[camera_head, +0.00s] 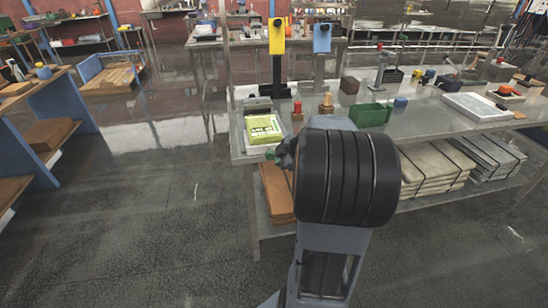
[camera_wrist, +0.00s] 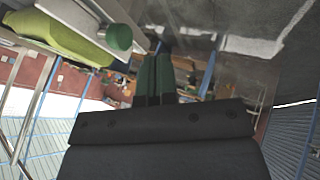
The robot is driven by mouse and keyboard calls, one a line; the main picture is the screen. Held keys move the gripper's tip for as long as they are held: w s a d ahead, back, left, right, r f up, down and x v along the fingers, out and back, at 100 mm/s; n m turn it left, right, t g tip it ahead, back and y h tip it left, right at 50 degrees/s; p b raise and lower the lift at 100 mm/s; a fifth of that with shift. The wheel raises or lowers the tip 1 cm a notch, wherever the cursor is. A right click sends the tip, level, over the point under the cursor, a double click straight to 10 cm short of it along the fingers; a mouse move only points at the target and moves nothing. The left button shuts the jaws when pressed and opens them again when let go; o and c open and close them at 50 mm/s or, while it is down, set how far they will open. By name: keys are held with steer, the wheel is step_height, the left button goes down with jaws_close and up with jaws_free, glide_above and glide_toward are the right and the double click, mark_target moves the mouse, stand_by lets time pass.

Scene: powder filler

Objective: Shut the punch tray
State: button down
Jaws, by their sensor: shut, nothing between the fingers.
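A lime-green packet (camera_head: 263,129) lies on a pale base (camera_head: 252,151) at the near left corner of the metal bench. I cannot tell which part is the punch tray. In the wrist view, the lime-green packet (camera_wrist: 62,38) is at the upper left, with a green round knob (camera_wrist: 119,38) beside it. My gripper (camera_head: 282,157) is by the bench's front edge, just right of the packet's near side, partly hidden by my arm. In the wrist view, my gripper's (camera_wrist: 157,60) dark green fingers are together and empty, a little right of the knob. I cannot tell whether they touch anything.
Behind the packet stand a yellow-topped stand (camera_head: 277,40) and a blue-topped one (camera_head: 321,40). A red-capped item (camera_head: 297,111), a brass item (camera_head: 326,104) and a green bin (camera_head: 370,115) stand on the bench to the right. The floor (camera_head: 150,215) left of the bench is clear.

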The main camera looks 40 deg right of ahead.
mark_target(274, 158)
steer(key=shift+w+d+f+p, duration=0.2)
steer(key=shift+w+f+p, duration=0.25)
steer(key=shift+w, duration=0.55)
steer(key=shift+w+d+f+p, duration=0.25)
steer(key=shift+w+f, duration=0.35)
steer(key=shift+w, duration=0.35)
steer(key=shift+w+d+f+p, duration=0.15)
steer(key=shift+w+f+p, duration=0.3)
steer(key=shift+w, duration=0.55)
